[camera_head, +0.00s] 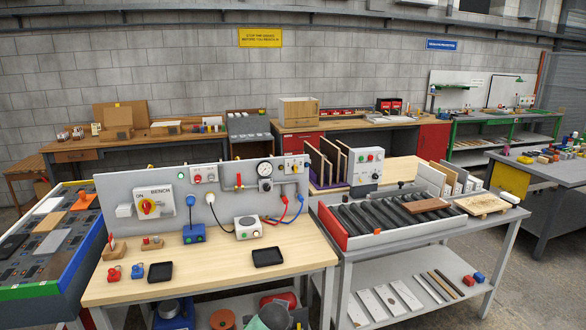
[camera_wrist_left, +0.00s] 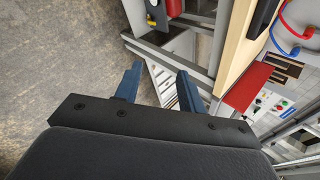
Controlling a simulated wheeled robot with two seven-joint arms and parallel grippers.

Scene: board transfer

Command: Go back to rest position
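My left gripper (camera_wrist_left: 160,85) shows in the left wrist view with its two blue fingers spread apart and nothing between them. It hangs over a grey floor beside a metal bench frame. Neither gripper can be made out in the head view. A brown board (camera_head: 426,205) lies flat on the black rollers of the roller bench at the right. A light wooden board (camera_head: 483,205) lies flat at its right end. Several boards (camera_head: 327,163) stand upright in a rack behind the rollers.
The wooden test bench (camera_head: 215,270) stands in front, with a grey gauge panel (camera_head: 225,215) and two black trays. A bin table (camera_head: 75,225) is at the left, a grey table (camera_head: 560,172) at the right. Bare floor (camera_wrist_left: 60,60) lies left of the left gripper in its wrist view.

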